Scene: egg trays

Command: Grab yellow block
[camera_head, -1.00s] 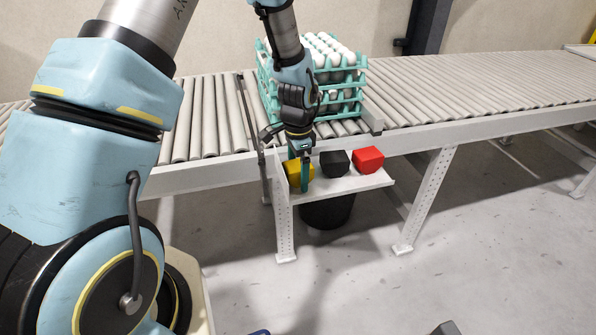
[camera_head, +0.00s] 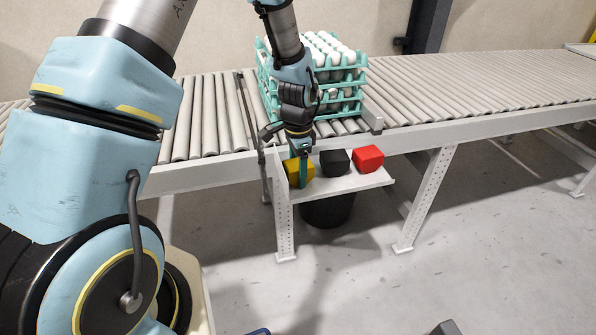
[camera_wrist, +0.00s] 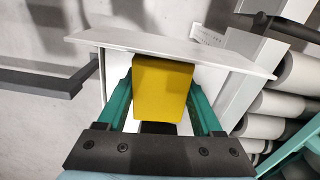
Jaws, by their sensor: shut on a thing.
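The yellow block (camera_head: 293,172) sits at the left end of a white shelf (camera_head: 345,185) below the conveyor. My gripper (camera_head: 303,172) points down at it, and a green finger covers part of the block in the head view. In the wrist view the yellow block (camera_wrist: 163,88) lies between the two green fingers of my gripper (camera_wrist: 162,100), one on each side. My gripper is shut on the block. The block appears still at shelf level; whether it touches the shelf is hard to tell.
A black block (camera_head: 335,162) and a red block (camera_head: 368,158) stand to the right on the same shelf. Stacked teal egg trays (camera_head: 362,95) stand on the roller conveyor (camera_head: 450,95) above and behind. A dark bin (camera_head: 326,212) is under the shelf.

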